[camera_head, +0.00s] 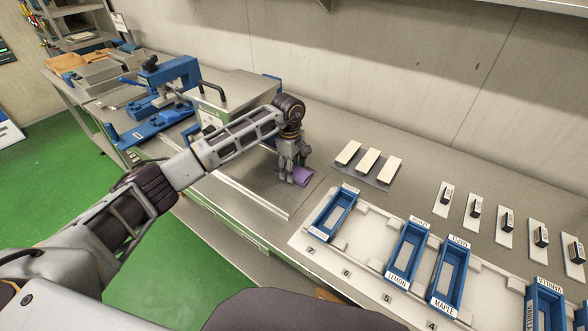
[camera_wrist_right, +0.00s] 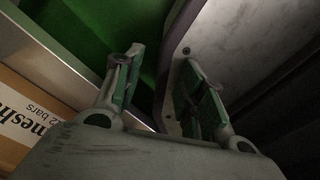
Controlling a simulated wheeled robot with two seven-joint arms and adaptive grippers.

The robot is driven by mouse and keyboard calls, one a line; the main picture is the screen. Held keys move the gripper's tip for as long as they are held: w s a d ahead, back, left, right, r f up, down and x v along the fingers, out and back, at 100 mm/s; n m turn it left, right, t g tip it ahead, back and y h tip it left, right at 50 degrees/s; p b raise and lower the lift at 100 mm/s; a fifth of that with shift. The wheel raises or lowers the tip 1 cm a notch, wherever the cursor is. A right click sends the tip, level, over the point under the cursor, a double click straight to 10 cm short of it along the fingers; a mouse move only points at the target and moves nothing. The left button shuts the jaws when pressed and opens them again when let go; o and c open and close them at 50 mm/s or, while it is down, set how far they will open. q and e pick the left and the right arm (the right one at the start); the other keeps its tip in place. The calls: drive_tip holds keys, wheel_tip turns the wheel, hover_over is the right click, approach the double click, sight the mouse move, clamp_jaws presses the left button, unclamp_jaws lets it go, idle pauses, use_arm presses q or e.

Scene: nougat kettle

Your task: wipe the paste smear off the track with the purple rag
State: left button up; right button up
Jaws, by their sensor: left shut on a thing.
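The purple rag (camera_head: 303,177) is on the grey metal surface near the middle of the head view, beside the white track. My left gripper (camera_head: 291,176) points down over it and is shut on it; its fingers hide part of the rag. The white track (camera_head: 342,240) has numbered positions along its front edge. I cannot make out a paste smear on it; one may be hidden or too small to see. My right gripper (camera_wrist_right: 162,60) shows in the right wrist view, its two green-padded fingers apart with nothing between them.
Blue trays (camera_head: 404,254) with name labels sit on the track. White bars lie on a grey plate (camera_head: 376,179) behind it. Several white cards with black pieces (camera_head: 473,211) stand at the back right. A boxy metal machine (camera_head: 235,97) is left of the rag.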

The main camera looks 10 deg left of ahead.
use_arm(q)
drive_tip(key=shift+w+a+r, duration=0.1)
drive_tip(key=shift+w+r, duration=0.2)
drive_tip(key=shift+r, duration=0.35)
drive_tip(key=shift+s+d+f, duration=0.1)
drive_tip(key=shift+s+d, duration=0.05)
drive_tip(key=shift+d, duration=0.15)
drive_tip(key=shift+d+f, duration=0.15)
drive_tip(key=shift+d, duration=0.1)
drive_tip(key=shift+d+f, duration=0.2)
drive_tip(key=shift+d, duration=0.1)
drive_tip(key=shift+s+r, duration=0.1)
drive_tip(key=shift+r, duration=0.7)
drive_tip(key=shift+r+p, duration=0.45)
drive_tip(key=shift+r, duration=0.8)
drive_tip(key=shift+d+r+p, duration=0.1)
drive_tip(key=shift+r+p, duration=0.35)
drive_tip(key=shift+r, duration=0.5)
drive_tip(key=shift+s, duration=0.1)
use_arm(e)
wheel_tip(320, 180, up, 2)
drive_tip(key=shift+r, duration=0.1)
drive_tip(key=shift+a, duration=0.1)
